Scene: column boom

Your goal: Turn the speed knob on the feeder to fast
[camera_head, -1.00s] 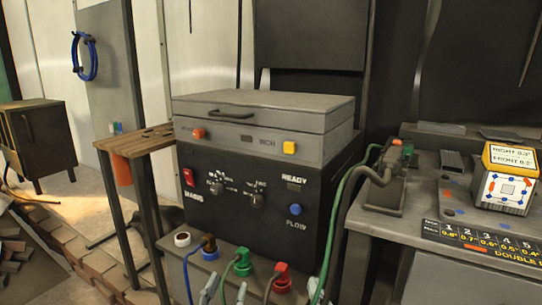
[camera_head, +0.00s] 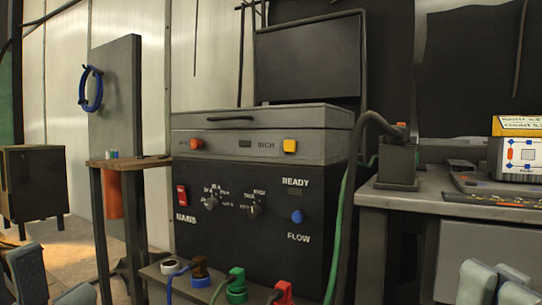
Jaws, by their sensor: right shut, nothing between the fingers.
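The feeder (camera_head: 260,225) looks to be the black-fronted box under a grey lidded unit, in the middle of the head view. Its front has two small grey knobs, a left knob (camera_head: 211,203) and a right knob (camera_head: 255,211). The small labels around them are too blurred to tell which is speed or where each points. My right gripper (camera_head: 497,284) is low at the right edge, shut and empty, well apart from the feeder. My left gripper (camera_head: 52,284) is partly cut off at the lower left, also apart from it. Its jaw state is unclear.
A red MAINS switch (camera_head: 182,195) and a blue FLOW button (camera_head: 296,217) flank the knobs. Coloured plugs and cables, including a green plug (camera_head: 237,284), stand in front below. A grey bench (camera_head: 408,197) is at right, a wooden stand (camera_head: 128,163) at left.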

